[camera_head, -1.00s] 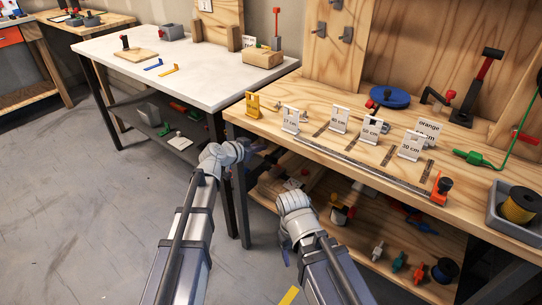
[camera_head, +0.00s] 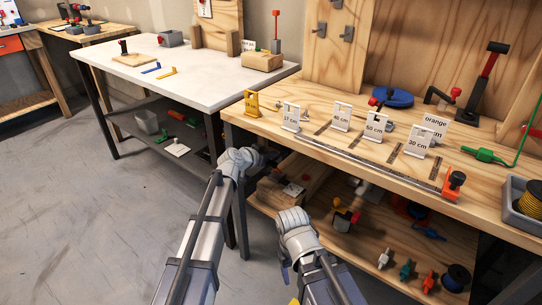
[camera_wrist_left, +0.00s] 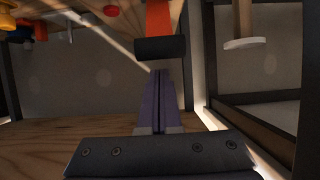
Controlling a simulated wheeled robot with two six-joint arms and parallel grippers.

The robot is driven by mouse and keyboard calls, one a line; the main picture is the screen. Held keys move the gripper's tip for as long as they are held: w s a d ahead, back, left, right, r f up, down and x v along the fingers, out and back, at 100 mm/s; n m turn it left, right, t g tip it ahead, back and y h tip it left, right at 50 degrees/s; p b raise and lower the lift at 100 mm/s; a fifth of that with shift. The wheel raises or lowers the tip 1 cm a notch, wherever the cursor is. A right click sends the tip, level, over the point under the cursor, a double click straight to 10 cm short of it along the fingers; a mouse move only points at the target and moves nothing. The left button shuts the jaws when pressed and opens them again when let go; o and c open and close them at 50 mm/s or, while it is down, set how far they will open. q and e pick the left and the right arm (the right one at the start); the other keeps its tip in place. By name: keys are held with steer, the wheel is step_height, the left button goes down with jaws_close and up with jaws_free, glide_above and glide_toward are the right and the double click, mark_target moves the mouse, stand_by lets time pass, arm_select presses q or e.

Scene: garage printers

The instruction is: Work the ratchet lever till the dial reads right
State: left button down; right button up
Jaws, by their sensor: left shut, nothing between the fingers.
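A red lever with a black grip (camera_head: 487,75) stands tilted on a black base at the back right of the wooden bench. I cannot tell for sure that it is the ratchet lever, and I can make out no dial. My left gripper (camera_head: 271,157) is shut and empty at the bench's front left edge, far from that lever. In the left wrist view its purple fingers (camera_wrist_left: 158,105) lie together below an orange part with a black end (camera_wrist_left: 160,48), apparently not holding it. My right gripper (camera_head: 285,272) hangs low before the lower shelf; its fingers are too small to judge.
The wooden bench (camera_head: 310,95) holds several white label cards, a long metal rail with an orange end block (camera_head: 453,184), a blue disc (camera_head: 392,97) and a yellow spool (camera_head: 530,200). A white table (camera_head: 200,70) stands at left. Open floor (camera_head: 100,220) lies left of my arms.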

mark_target(260, 186)
arm_select(q)
steer(key=shift+s+a+f, duration=0.25)
steer(key=shift+s+f, duration=0.15)
steer(key=shift+f, duration=0.05)
arm_select(e)
steer(key=shift+f, duration=0.45)
arm_select(q)
steer(key=shift+s+a+f+b, duration=0.1)
steer(key=shift+s+f+b, duration=0.15)
steer(key=shift+b, duration=0.45)
steer(key=shift+s+a+f+t+h+b, duration=0.35)
steer(key=shift+s+a+f+b, duration=0.35)
steer(key=shift+f+b, duration=1.1)
steer(key=shift+s+a+f+t+h+b, duration=0.35)
steer(key=shift+s+f+b, duration=0.55)
steer(key=shift+b, duration=1.7)
steer(key=shift+s+a+f+t+h+b, duration=0.2)
steer(key=shift+s+a+f+t+b, duration=0.45)
steer(key=shift+f+b, duration=1.2)
arm_select(e)
step_height(260, 186, down, 14)
steer(key=shift+f+b, duration=0.15)
steer(key=shift+b, duration=0.2)
arm_select(q)
steer(key=shift+s+a+r, duration=0.1)
steer(key=shift+s+r, duration=0.05)
steer(key=shift+r, duration=0.2)
steer(key=shift+s, duration=0.1)
